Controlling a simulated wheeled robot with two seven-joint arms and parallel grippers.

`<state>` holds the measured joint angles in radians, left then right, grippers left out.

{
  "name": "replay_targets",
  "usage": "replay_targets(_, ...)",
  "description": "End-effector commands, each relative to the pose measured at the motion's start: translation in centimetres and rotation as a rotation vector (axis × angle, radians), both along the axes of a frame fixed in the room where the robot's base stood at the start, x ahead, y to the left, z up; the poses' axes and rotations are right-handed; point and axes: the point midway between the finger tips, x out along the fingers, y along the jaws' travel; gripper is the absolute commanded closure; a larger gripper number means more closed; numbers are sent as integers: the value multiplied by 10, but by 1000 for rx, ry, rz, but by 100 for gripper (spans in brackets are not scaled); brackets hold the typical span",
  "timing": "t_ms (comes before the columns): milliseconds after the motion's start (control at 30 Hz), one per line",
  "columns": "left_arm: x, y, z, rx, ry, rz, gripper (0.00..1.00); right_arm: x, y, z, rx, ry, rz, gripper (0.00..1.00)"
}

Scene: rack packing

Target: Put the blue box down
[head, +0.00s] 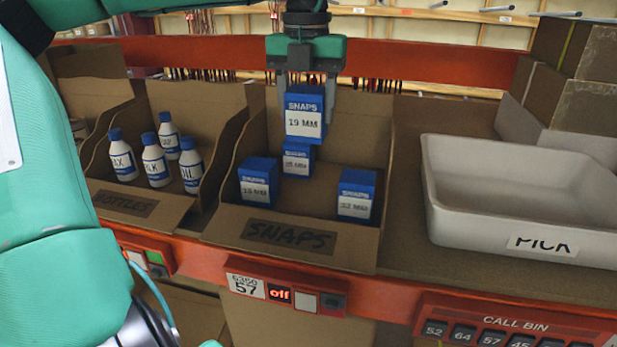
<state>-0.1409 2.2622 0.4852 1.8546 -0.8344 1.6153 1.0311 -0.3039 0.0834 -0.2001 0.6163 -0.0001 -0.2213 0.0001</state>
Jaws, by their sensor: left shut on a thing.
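My left gripper (306,85) comes down from the top centre and is shut on a blue box labelled "SNAPS 19 MM" (305,113). The held box is upright and appears above the cardboard bin marked "SNAPS" (225,212). It partly overlaps another blue box (297,160) behind or below it; I cannot tell whether they touch. Two more blue boxes stand in the bin, one at the left (258,182) and one at the right (356,194). My right gripper is not in view.
A white tray marked "PICK" (470,222) stands on the shelf at the right. A bin of white bottles with blue caps (154,160) is at the left. An orange shelf rail (205,264) runs along the front, and an orange beam (430,62) crosses behind.

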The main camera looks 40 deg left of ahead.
Motion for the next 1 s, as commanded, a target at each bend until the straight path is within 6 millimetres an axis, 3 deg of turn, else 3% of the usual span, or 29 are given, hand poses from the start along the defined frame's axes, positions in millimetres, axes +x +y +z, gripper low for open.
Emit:
replay_targets(200,-1,0,-55,-4,5,-3,72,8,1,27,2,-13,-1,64)
replay_targets(400,0,0,-94,-1,2,-1,72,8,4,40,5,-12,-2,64)
replay_targets(800,0,1,-134,-1,2,1,72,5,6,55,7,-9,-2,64)
replay_targets(1000,0,0,-143,-1,-3,0,72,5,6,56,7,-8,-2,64)
